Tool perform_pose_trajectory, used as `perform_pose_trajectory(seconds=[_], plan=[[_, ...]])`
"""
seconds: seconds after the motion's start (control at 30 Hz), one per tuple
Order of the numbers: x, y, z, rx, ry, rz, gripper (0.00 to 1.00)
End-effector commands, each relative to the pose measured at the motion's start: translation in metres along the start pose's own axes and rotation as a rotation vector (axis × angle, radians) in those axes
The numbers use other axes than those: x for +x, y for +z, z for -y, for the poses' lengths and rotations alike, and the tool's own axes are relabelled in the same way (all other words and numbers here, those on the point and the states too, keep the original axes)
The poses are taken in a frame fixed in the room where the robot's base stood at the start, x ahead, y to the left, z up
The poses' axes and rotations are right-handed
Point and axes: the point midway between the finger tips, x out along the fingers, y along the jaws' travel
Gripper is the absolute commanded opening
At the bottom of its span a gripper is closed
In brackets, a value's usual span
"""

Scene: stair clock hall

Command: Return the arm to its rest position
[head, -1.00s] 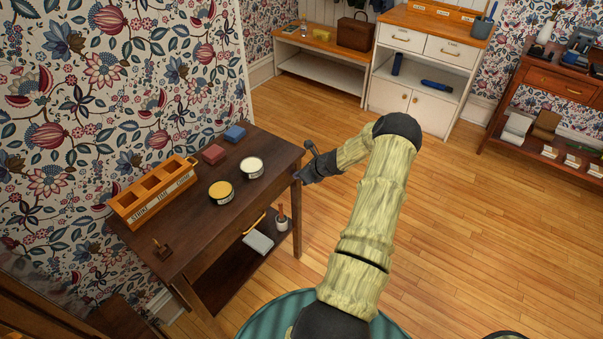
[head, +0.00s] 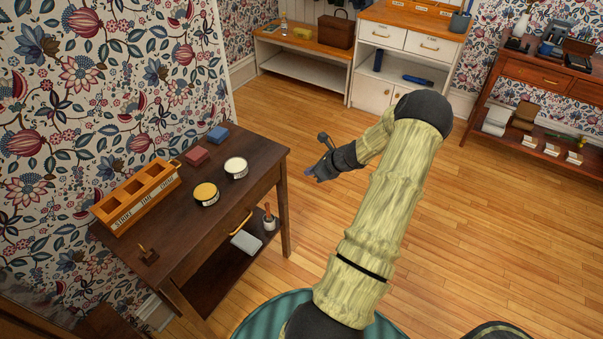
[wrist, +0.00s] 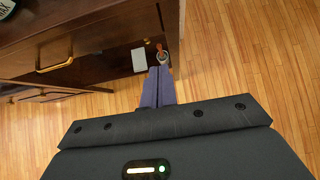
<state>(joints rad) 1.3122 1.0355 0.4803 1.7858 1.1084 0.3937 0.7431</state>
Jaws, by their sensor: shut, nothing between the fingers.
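My gripper (head: 312,173) is at the end of my raised arm, over the wooden floor just right of the dark wooden table (head: 240,179). It is apart from the table in the head view. In the wrist view my gripper's fingers (wrist: 158,87) are together and empty, pointing toward the table's lower shelf (wrist: 115,72). The arm itself crosses the middle of the head view and hides part of the floor.
The table holds an orange compartment box (head: 137,195), a yellow-topped tin (head: 206,194), a white-topped tin (head: 236,168), a red block (head: 197,156) and a blue block (head: 218,134). A white cabinet (head: 400,46) stands at the back. Open floor (head: 490,220) lies to the right.

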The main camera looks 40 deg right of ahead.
Motion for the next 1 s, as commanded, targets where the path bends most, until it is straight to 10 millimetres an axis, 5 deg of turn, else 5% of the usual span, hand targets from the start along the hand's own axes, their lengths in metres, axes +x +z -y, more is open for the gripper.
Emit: perform_pose_trajectory(seconds=[0.67,0.83,1.0], plan=[[0.001,0.006,-0.006,-0.024,0.012,-0.006,0.0],[0.0,0.035,-0.04,-0.212,0.077,-0.058,0.0],[-0.011,0.079,-0.105,-0.596,0.201,-0.148,0.0]])
